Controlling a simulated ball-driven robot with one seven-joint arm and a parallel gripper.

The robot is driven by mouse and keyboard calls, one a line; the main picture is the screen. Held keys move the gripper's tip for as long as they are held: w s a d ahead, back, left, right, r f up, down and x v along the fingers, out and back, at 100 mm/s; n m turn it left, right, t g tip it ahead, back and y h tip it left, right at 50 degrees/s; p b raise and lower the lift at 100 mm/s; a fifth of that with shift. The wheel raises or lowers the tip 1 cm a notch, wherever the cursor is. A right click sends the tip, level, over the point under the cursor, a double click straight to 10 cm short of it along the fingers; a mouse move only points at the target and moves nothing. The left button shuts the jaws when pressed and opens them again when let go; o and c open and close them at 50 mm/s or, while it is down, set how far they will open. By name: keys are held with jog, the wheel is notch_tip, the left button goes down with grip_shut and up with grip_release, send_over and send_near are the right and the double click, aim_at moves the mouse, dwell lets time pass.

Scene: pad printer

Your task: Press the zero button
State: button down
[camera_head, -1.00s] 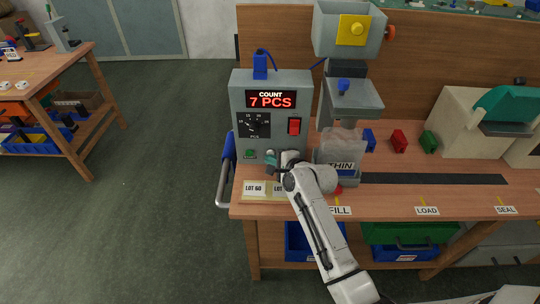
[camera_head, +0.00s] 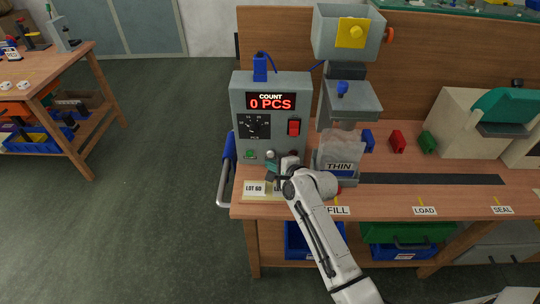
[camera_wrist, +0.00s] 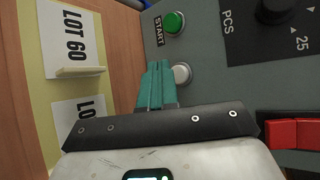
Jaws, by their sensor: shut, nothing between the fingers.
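The grey count box (camera_head: 240,95) shows a red readout (camera_head: 270,102) of "0 PCS". A pale round button (camera_wrist: 182,74) sits beside the green START button (camera_wrist: 174,22) in the wrist view; its label is hidden. The pale button also shows in the head view (camera_head: 269,154). My gripper (camera_wrist: 157,66) has its teal fingers shut with nothing between them. The fingertips are just beside the pale button in the wrist view; I cannot tell whether they touch the box. In the head view my gripper (camera_head: 271,166) is just below the button.
A PCS dial (camera_head: 255,126) and a red switch (camera_head: 294,127) are on the same face. A LOT 60 card (camera_head: 255,188) lies on the bench in front. A bag marked THIN (camera_head: 339,165) stands to the right under the hopper.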

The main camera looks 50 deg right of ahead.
jog(key=shift+s+a+r+p, duration=0.15)
jog(key=shift+s+a+p, duration=0.75)
jog(key=shift+a+p, duration=0.3)
jog(key=shift+s+a+p, duration=0.85)
jog(key=shift+s+a, duration=0.05)
jog(key=shift+a, duration=0.25)
jog(key=shift+a+n, duration=0.25)
jog(key=shift+n, duration=0.05)
jog(key=s+a+r+n+g+y, duration=0.1)
jog(key=s+a+r+n+g, duration=0.3)
jog(key=s+a+n, duration=0.55)
jog(key=s+a+r+n+g+y, duration=0.2)
jog(key=s+a+r+n+g, duration=0.3)
jog(key=n, duration=0.8)
jog(key=s+f+g, duration=0.2)
jog(key=s+f, duration=0.5)
jog(key=s, duration=0.3)
jog(key=shift+s+d+f+n+g, duration=0.15)
jog(key=shift+s+d+n+g, duration=0.15)
jog(key=shift+s+n+g, duration=0.1)
